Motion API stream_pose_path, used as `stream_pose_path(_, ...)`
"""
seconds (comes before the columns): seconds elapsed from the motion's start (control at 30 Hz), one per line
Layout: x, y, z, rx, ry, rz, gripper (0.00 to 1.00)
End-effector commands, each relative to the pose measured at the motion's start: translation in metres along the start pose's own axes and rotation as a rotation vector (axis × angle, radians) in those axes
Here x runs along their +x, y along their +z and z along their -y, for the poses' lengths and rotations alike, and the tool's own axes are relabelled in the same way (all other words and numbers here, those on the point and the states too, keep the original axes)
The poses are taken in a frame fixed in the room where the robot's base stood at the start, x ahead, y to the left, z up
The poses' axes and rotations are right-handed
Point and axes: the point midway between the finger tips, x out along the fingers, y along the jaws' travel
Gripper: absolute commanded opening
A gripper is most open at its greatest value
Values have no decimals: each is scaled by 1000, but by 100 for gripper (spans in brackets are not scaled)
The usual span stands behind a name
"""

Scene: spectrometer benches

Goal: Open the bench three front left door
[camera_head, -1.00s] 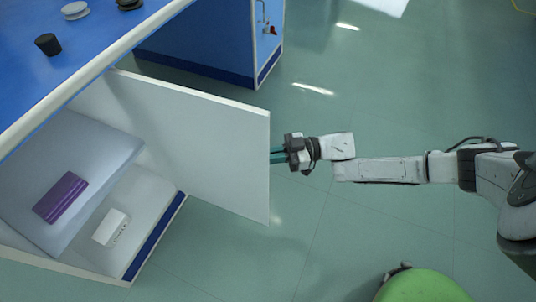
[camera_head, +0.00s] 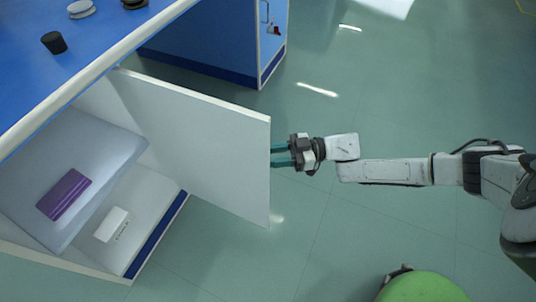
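The white cabinet door (camera_head: 200,145) of the blue-topped bench (camera_head: 50,85) stands swung wide open, its inner face toward me. My gripper (camera_head: 282,156) is at the door's free edge, on the right. Its teal fingers point left and show apart from each other, with their tips reaching the edge and partly hidden behind it. I cannot tell whether they touch the door or its handle, which is not visible.
Inside the cabinet, a purple box (camera_head: 64,194) lies on the upper shelf and a white box (camera_head: 111,224) lies below. A second blue bench (camera_head: 205,40) stands behind. A green round seat (camera_head: 425,288) is at the bottom.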

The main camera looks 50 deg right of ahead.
Motion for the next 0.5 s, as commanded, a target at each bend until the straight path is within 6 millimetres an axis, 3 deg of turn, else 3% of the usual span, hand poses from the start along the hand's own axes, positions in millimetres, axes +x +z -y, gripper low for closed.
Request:
stream_pose_path(0.3,-60,-1,-1,1,1,3,36)
stream_pose_path(0.5,-87,-1,0,0,-1,-1,36)
